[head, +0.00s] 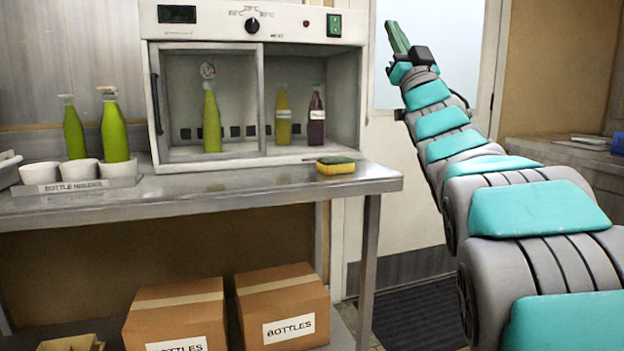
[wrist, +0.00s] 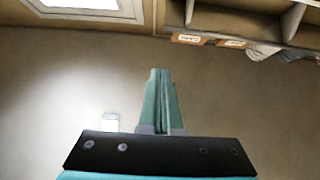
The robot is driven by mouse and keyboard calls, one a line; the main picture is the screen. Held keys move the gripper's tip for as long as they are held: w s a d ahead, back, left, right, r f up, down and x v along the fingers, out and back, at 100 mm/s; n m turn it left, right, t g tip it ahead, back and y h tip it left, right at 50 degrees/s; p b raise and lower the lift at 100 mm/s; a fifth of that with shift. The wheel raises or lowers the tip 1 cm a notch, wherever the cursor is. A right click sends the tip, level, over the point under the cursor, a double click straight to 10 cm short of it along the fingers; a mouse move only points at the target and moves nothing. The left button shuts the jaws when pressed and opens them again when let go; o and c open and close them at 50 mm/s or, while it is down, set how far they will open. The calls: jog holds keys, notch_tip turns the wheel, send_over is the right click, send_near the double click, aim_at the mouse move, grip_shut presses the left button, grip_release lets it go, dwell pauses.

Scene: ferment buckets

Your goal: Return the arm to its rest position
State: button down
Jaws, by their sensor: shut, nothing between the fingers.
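My arm reaches up and away along the right side of the head view, beside the steel table (head: 240,189). My gripper (head: 394,28) is at its far end, raised in front of the pale door panel and above the tabletop height. In the wrist view my gripper (wrist: 159,73) has its green fingers pressed together, with nothing between them. It touches nothing that I can see. The wrist view shows mostly a plain wall or floor surface beyond the fingers.
On the table stand an incubator (head: 255,22) with three bottles inside, a bottle holder (head: 75,184) with cups and green bottles, and a sponge (head: 335,166). Cardboard boxes (head: 281,303) sit on the lower shelf. A counter (head: 560,152) stands at right. Space around my gripper looks clear.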

jog(key=w+d+f+m+g+h, duration=0.1)
jog(key=d+f+m+g+h, duration=0.2)
jog(key=f+h, duration=0.35)
jog(key=w+d+f+m+g+h, duration=0.2)
jog(key=d+f+m+g+h, duration=0.1)
jog(key=f, duration=0.7)
jog(key=s+d+f+g, duration=0.1)
jog(key=s+f+g, duration=0.35)
jog(key=f, duration=0.65)
jog(key=s+f+g, duration=0.4)
jog(key=s+f, duration=0.1)
jog(key=f, duration=0.5)
jog(key=s+a+f+g, duration=0.3)
jog(key=s+f+g, duration=0.4)
jog(key=s+f, duration=0.85)
jog(key=s+a+f+n+g, duration=0.1)
jog(key=s+f+g, duration=0.1)
jog(key=s, duration=0.5)
jog(key=s+a+f+n+g+y, duration=0.1)
jog(key=s+a+f+g, duration=0.1)
jog(key=s, duration=0.6)
jog(key=s+a+f+n+g+y, duration=0.1)
jog(key=s+f+g, duration=0.2)
jog(key=s, duration=0.5)
jog(key=shift+s+a+f+p, duration=0.25)
jog(key=shift+a+f+p, duration=0.1)
jog(key=shift+f+p, duration=0.1)
